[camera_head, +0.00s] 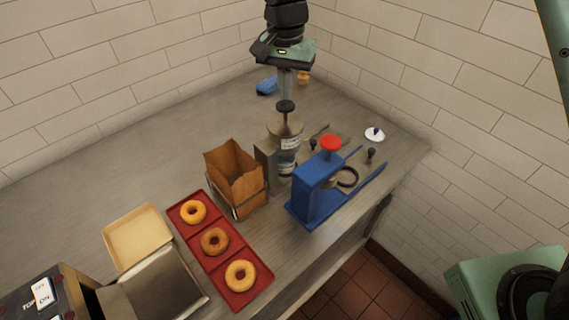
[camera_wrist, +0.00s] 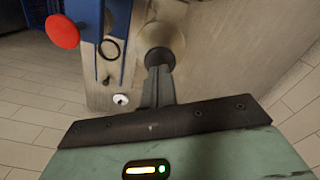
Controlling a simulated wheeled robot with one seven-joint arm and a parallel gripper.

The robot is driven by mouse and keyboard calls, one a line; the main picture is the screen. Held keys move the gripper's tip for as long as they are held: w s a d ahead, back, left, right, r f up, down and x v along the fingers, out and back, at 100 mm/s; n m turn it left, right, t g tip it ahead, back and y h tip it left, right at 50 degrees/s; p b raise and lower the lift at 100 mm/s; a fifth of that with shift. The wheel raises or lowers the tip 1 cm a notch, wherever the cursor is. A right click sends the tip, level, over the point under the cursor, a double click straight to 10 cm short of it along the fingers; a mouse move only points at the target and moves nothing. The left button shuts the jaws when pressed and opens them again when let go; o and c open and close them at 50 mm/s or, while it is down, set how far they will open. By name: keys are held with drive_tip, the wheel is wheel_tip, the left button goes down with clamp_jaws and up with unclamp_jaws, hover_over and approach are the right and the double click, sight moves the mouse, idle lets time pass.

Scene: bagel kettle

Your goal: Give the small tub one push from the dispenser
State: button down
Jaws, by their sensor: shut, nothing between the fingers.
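The dispenser (camera_head: 287,140) is an upright clear cylinder with a label and a black round pump knob (camera_head: 285,106) on top. In the wrist view the black knob (camera_wrist: 157,60) shows just beyond my fingertips. My gripper (camera_head: 286,97) points straight down over the knob, fingers shut and empty. I cannot tell whether the fingertips touch the knob. I cannot make out the small tub in either view; the dispenser's foot is partly hidden by the blue press and the grey block beside it.
A blue press (camera_head: 311,194) with a red knob (camera_head: 331,143) stands right of the dispenser. A brown paper bag (camera_head: 233,172) in a wire holder stands left. A red tray (camera_head: 228,262) holds three bagels.

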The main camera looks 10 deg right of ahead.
sight(286, 104)
drive_tip(key=shift+f, duration=0.2)
drive_tip(key=shift+f+b, duration=1.25)
drive_tip(key=shift+f, duration=1.05)
drive_tip(key=shift+r, duration=0.2)
drive_tip(key=shift+r+p, duration=1.85)
drive_tip(key=shift+r, duration=0.45)
wheel_tip(286, 104, up, 6)
drive_tip(key=p, duration=0.4)
drive_tip(key=shift+p, duration=0.35)
